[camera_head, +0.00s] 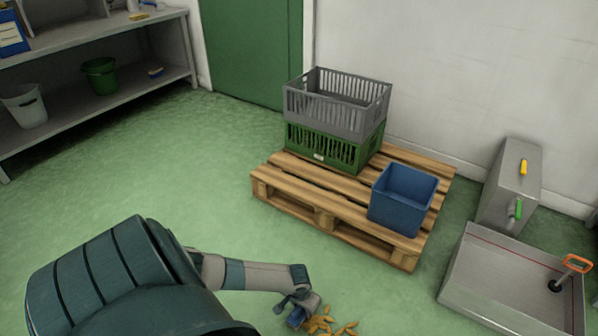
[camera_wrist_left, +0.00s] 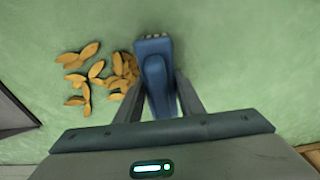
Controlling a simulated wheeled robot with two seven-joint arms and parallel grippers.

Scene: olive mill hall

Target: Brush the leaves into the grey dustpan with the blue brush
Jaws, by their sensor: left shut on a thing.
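My left gripper (camera_head: 301,304) is low over the green floor and shut on the blue brush. The brush (camera_wrist_left: 156,68) shows between the fingers in the left wrist view, its pale bristle tips at the far end. Dry yellow-brown leaves (camera_head: 328,326) lie in a loose pile on the floor just right of the brush. In the left wrist view the leaves (camera_wrist_left: 90,70) lie left of the brush, the nearest ones close against it. A grey flat thing with a dark edge (camera_wrist_left: 10,118) is cut off at that view's left edge; I cannot tell whether it is the dustpan. My right gripper is out of view.
A wooden pallet (camera_head: 298,203) carries a grey crate (camera_head: 337,108) on a green crate (camera_head: 325,151), and a blue bin (camera_head: 398,208). A grey basin (camera_head: 490,280) stands right. Shelving (camera_head: 95,105) lines the left wall. Floor between is clear.

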